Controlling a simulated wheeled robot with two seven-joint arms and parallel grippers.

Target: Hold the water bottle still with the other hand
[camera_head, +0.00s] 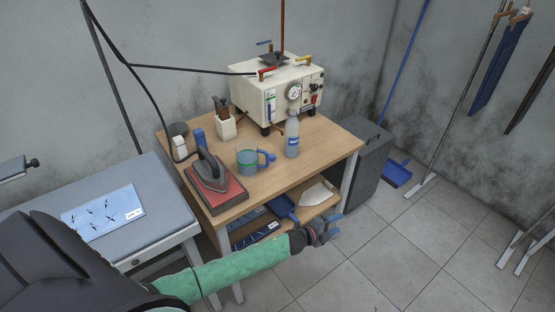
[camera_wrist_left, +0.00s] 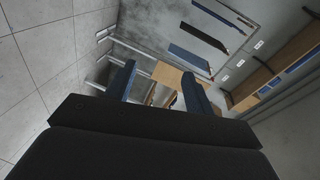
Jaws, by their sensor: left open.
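My left gripper (camera_head: 335,226) is open and empty. In the head view it shows in front of the table's right end, lower in the picture than the bottle and apart from it. Its two blue fingers (camera_wrist_left: 160,88) show in the left wrist view with nothing held between them. I cannot make out the bottle in the left wrist view. My right gripper is not in view.
On the wooden table (camera_head: 325,152) stand a white machine with a gauge (camera_head: 272,92), a blue-green mug (camera_head: 247,160), an iron on a red pad (camera_head: 212,172) and a brush holder (camera_head: 225,127). A grey bin (camera_head: 366,160) stands right of the table.

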